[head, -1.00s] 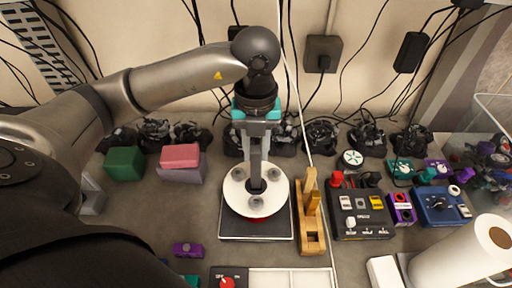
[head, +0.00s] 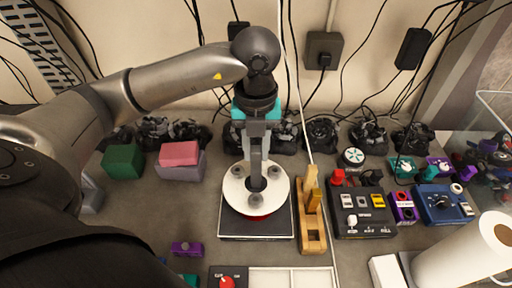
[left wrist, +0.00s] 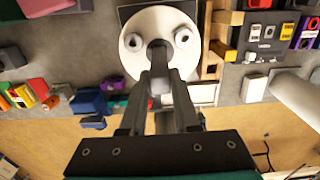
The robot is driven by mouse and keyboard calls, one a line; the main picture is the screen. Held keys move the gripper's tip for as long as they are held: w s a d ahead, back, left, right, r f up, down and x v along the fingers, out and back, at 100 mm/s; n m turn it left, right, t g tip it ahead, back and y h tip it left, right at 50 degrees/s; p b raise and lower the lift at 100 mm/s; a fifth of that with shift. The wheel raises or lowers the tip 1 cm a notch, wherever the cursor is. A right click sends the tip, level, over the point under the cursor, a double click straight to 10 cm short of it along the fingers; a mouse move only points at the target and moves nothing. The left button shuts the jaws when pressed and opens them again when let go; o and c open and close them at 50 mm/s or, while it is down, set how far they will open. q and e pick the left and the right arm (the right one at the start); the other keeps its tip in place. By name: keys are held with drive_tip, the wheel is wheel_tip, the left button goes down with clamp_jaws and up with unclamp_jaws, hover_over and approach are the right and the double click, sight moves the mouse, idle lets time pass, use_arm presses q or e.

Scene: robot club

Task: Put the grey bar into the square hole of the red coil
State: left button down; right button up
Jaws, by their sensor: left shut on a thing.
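The red coil shows in the head view as a white round top disc (head: 234,199) with a sliver of red (head: 260,217) below its front rim. It stands on a dark square base and carries several grey knobs. My left gripper (head: 257,158) is above it, shut on the upright grey bar (head: 257,181). The bar's lower end is at the middle of the disc, where the square hole is hidden. I cannot tell how deep it is in. The left wrist view shows the bar (left wrist: 158,52) between the fingers, over the disc (left wrist: 134,61). My right gripper is not in view.
A wooden stand (head: 311,235) is close to the coil's right, with a black switch box (head: 362,222) beyond it. Pink and green blocks (head: 124,160) lie to the left. A paper roll (head: 465,252) is at front right. Dark cable bundles line the wall.

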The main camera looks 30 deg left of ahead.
sight(256, 161)
use_arm(q)
drive_tip(key=shift+f+b, duration=1.6)
drive_tip(key=shift+f, duration=0.2)
idle(0.4)
drive_tip(key=c, duration=0.6)
unclamp_jaws()
drive_tip(key=shift+o, duration=0.2)
drive_tip(key=shift+r+p, duration=3.05)
drive_tip(key=shift+r, duration=1)
drive_tip(key=shift+f, duration=0.1)
